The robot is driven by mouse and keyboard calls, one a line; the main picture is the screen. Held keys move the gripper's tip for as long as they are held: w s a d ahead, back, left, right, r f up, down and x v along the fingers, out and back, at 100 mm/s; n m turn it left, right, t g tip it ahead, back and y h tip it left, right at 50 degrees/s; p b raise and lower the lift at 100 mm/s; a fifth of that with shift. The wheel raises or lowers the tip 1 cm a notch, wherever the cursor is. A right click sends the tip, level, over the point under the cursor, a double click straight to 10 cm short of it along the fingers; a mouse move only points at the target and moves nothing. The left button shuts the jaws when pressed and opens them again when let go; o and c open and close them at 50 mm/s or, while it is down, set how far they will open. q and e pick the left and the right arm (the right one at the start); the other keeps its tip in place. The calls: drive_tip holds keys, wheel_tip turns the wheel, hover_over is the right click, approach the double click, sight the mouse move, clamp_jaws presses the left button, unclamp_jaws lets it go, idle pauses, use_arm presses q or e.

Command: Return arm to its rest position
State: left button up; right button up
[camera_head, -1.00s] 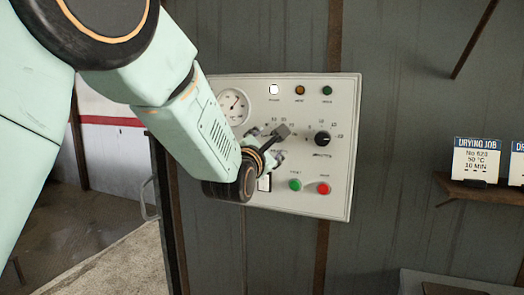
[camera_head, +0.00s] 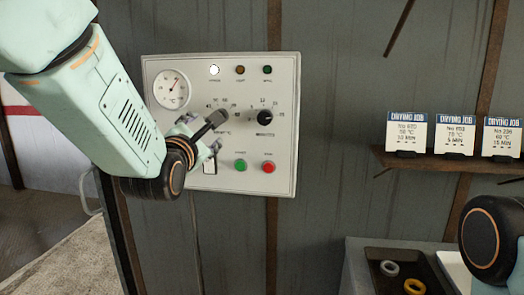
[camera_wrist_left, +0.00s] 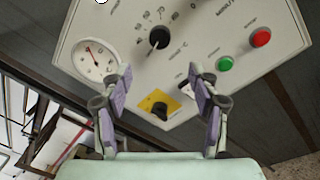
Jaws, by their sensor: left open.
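My left gripper (camera_head: 212,133) is in front of the lower left of a white control panel (camera_head: 281,178). In the left wrist view the left gripper (camera_wrist_left: 158,92) has its two fingers spread apart with nothing between them. Beyond the fingers a dark knob on a yellow plate (camera_wrist_left: 159,104) and a black dial knob (camera_wrist_left: 159,37) show on the panel. The panel also has a round gauge (camera_head: 171,88), a black minutes knob (camera_head: 265,117), a green button (camera_head: 240,164) and a red button (camera_head: 268,167). Part of my right arm shows at the right edge; its gripper is out of view.
Several drying job cards (camera_head: 406,132) stand on a wooden shelf (camera_head: 440,163) at the right. A dark tray (camera_head: 372,256) with a grey ring (camera_head: 389,268) and a yellow ring (camera_head: 414,286) lies below it. The grey wall between panel and shelf is clear.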

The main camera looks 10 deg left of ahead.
use_arm(q)
drive_tip(key=s+a+f+m+g+b, duration=0.15)
drive_tip(key=s+f+m+g, duration=0.25)
drive_tip(key=s+f+m, duration=0.95)
drive_tip(key=d+f+m+g+b, duration=0.1)
drive_tip(key=f+m+g+b, duration=0.55)
drive_tip(key=f, duration=1.55)
drive_tip(key=s+f+m+g+b, duration=0.4)
drive_tip(key=s+f+m+g, duration=0.2)
drive_tip(key=s+f, duration=2.2)
drive_tip(key=s+a+g, duration=0.1)
drive_tip(key=s+g, duration=0.1)
drive_tip(key=s, duration=0.2)
drive_tip(key=shift+f+h+b, duration=0.15)
drive_tip(key=shift+h+b, duration=0.15)
drive_tip(key=shift+d, duration=0.1)
drive_tip(key=shift+c, duration=0.4)
